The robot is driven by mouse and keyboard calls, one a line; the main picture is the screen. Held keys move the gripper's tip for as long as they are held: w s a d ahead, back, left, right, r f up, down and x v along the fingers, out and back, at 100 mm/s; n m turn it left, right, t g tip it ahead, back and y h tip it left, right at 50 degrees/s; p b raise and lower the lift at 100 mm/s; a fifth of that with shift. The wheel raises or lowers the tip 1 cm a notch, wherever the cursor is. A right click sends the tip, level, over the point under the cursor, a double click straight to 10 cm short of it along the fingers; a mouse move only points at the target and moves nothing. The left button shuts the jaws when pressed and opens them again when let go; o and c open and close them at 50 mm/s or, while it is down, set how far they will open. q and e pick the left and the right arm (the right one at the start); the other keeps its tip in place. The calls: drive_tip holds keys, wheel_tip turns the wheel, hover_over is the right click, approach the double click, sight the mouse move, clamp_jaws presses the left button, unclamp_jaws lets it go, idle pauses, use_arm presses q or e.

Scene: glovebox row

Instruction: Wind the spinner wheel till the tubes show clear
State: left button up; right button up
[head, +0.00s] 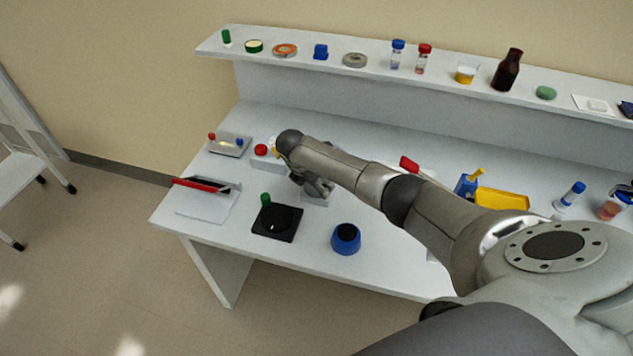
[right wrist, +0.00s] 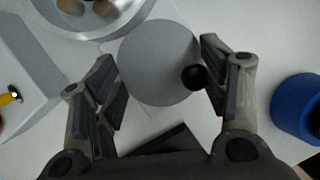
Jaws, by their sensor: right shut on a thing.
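In the right wrist view the spinner wheel is a flat grey disc (right wrist: 160,62) with a black knob (right wrist: 194,77) near its right edge. In the head view my right gripper (head: 316,184) is over a pale block (head: 318,199), and my arm hides most of the spinner. My left gripper is not in view.
A white box with a red button (head: 261,150) stands just left of my gripper. A black plate (head: 277,223) and a blue round holder (head: 346,239) stand in front. A loaded shelf (head: 380,72) runs behind.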

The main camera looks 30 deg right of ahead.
drive_tip(key=shift+f+m+g+b, duration=0.3)
drive_tip(key=shift+m+g, duration=0.2)
drive_tip(key=shift+m, duration=0.7)
drive_tip(key=shift+s, duration=0.1)
drive_tip(key=o, duration=0.8)
drive_tip(key=shift+c, duration=0.2)
drive_tip(key=o, duration=0.5)
drive_tip(key=shift+w+d, duration=0.15)
drive_tip(key=shift+w, duration=0.1)
drive_tip(key=shift+c, duration=0.2)
drive_tip(key=shift+r, duration=0.1)
drive_tip(key=v, duration=1.2)
